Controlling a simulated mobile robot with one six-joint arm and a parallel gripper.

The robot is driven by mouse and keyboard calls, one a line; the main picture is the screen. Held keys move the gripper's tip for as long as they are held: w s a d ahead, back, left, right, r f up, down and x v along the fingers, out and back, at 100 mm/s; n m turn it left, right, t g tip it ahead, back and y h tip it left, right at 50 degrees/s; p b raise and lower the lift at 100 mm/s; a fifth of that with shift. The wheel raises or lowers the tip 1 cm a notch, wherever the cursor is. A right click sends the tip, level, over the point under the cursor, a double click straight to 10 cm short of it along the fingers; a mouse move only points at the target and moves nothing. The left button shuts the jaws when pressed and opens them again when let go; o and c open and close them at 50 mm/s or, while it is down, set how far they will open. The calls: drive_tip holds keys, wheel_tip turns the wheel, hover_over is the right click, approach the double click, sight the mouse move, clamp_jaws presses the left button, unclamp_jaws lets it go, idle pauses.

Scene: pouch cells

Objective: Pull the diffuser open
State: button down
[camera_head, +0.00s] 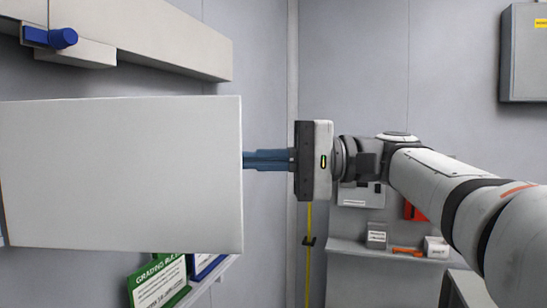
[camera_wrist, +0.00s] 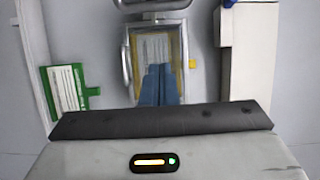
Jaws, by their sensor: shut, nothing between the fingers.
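A large white box-like panel (camera_head: 120,172) fills the left of the head view; I cannot tell for sure whether it is the diffuser. In the wrist view a grey metal frame (camera_wrist: 127,68) surrounds a pale yellowish face (camera_wrist: 155,50), with a rounded metal bar (camera_wrist: 152,5) beyond it. My gripper (camera_head: 245,160) points left at the panel's right edge, its blue fingers shut together and empty. The fingertips end at or behind that edge in the head view. In the wrist view the fingers (camera_wrist: 159,72) overlap the yellowish face; contact cannot be told.
A pale beam (camera_head: 150,42) with a blue knob (camera_head: 63,38) runs above the panel. A green sign (camera_head: 158,285) stands below it, also visible in the wrist view (camera_wrist: 66,90). A shelf (camera_head: 385,250) with small boxes is behind my arm. A grey cabinet (camera_head: 525,55) hangs upper right.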

sight(209, 166)
drive_tip(key=s+a, duration=0.1)
drive_tip(key=a, duration=0.1)
drive_tip(key=s+a+p, duration=0.1)
drive_tip(key=s, duration=0.1)
drive_tip(key=s+a+p, duration=0.1)
drive_tip(key=a, duration=0.1)
drive_tip(key=shift+s+a+f, duration=0.1)
drive_tip(key=shift+s+a, duration=0.15)
drive_tip(key=shift+a, duration=0.1)
